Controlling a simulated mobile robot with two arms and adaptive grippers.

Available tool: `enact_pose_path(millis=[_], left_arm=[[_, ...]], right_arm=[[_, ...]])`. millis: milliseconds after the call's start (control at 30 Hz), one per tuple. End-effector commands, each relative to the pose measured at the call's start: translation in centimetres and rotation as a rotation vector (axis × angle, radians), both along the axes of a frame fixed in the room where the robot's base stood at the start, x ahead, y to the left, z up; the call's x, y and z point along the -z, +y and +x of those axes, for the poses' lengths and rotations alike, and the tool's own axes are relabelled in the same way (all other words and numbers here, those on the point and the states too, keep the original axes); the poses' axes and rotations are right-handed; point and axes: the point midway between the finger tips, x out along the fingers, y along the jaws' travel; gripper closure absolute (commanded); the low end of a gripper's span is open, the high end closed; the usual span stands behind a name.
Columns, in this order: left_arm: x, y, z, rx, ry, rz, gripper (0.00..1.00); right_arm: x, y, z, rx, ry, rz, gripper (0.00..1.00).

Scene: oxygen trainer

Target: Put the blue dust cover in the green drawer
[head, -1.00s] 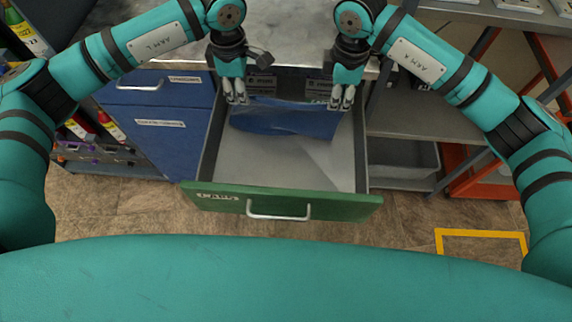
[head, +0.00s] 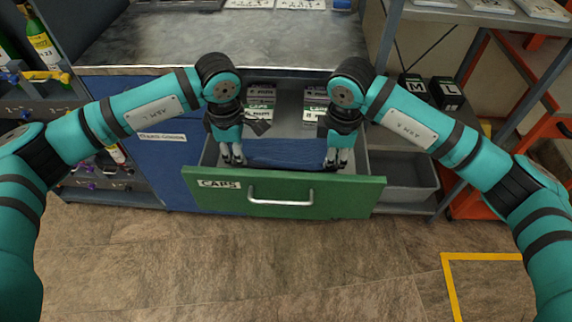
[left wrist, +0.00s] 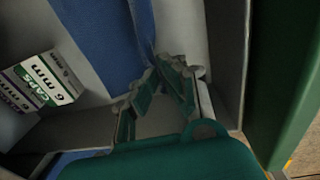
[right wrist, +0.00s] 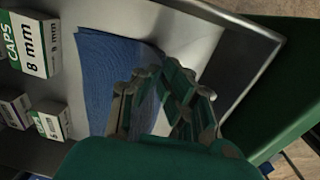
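The blue dust cover (head: 285,152) is inside the open green drawer (head: 335,198), spread between my two grippers. It also shows in the left wrist view (left wrist: 105,35) and the right wrist view (right wrist: 105,65). The drawer front is labelled CAPS. My left gripper (head: 232,161) points down inside the drawer at the left, its fingers closed around the cover's narrowed edge. My right gripper (head: 336,161) points down at the right, with cover between its fingers. The drawer front hides the cover's lower part in the head view.
White and green boxes of caps (head: 261,107) stand at the back of the drawer; some show in the right wrist view (right wrist: 35,45). The metal worktop (head: 220,45) is above and behind. A grey bin (head: 400,183) is on the shelf at the right. The floor in front is clear.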

Motion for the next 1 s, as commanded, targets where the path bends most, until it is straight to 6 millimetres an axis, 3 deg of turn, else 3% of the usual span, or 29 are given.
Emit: enact_pose_path(millis=[33,100,333,600,1000], left_arm=[[0.0,0.0,0.0,0.0,0.0,0.0,1.0],[0.0,0.0,0.0,0.0,0.0,0.0,0.87],[0.0,0.0,0.0,0.0,0.001,0.0,0.58],[-0.4,0.0,-0.1,0.001,0.0,-0.001,0.58],[-5.7,0.0,-3.2,0.001,-0.003,-0.001,0.58]], right_arm=[[0.0,0.0,0.0,0.0,0.0,0.0,1.0],[0.0,0.0,0.0,0.0,0.0,0.0,0.88],[0.0,0.0,0.0,0.0,0.001,0.0,0.58],[-0.4,0.0,-0.1,-0.001,-0.001,0.0,0.58],[-5.7,0.0,-3.3,-0.003,-0.002,0.001,0.58]])
